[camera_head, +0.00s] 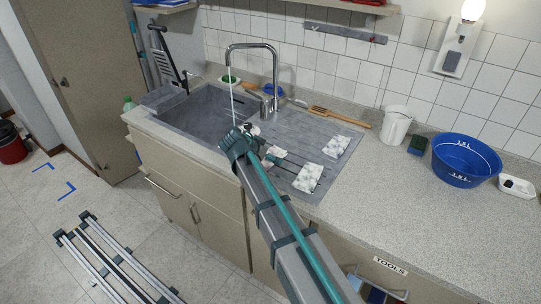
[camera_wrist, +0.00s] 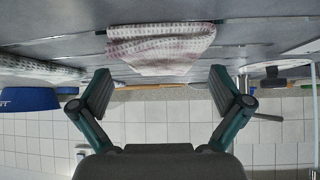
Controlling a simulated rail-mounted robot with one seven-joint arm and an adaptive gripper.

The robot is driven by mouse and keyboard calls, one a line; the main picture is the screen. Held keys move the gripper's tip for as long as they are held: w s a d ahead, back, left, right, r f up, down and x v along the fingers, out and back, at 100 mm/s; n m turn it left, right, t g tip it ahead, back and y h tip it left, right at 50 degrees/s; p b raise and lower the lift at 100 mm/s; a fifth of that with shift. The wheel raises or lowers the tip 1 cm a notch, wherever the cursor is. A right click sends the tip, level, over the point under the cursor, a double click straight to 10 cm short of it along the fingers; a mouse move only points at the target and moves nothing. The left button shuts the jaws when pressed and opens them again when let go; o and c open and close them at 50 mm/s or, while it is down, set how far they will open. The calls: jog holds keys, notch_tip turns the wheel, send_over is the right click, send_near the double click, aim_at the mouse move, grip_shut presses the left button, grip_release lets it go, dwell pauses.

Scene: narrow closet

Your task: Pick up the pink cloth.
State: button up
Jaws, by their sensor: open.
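The pink cloth (camera_wrist: 160,47) shows in the wrist view as a folded, pale cloth with a pinkish check pattern. It lies flat on the grey sink drainboard, at the upper middle of that view. My gripper (camera_wrist: 163,93) is open, with its two fingers spread wide apart and nothing between them. The cloth lies beyond the fingertips, roughly centred between them, and seems apart from them. In the head view my arm reaches over the drainboard and partly hides the pinkish cloth beside the gripper.
Two white-and-grey cloths (camera_head: 308,178) (camera_head: 338,146) lie on the drainboard to the right. The sink basin (camera_head: 207,110) and running tap (camera_head: 250,46) are at left. A wooden brush (camera_head: 340,117), white jug (camera_head: 395,125) and blue bowl (camera_head: 466,160) stand along the back. The front right counter is clear.

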jog(key=shift+w+f, duration=0.15)
jog(key=c, duration=1.2)
jog(key=shift+r, duration=0.2)
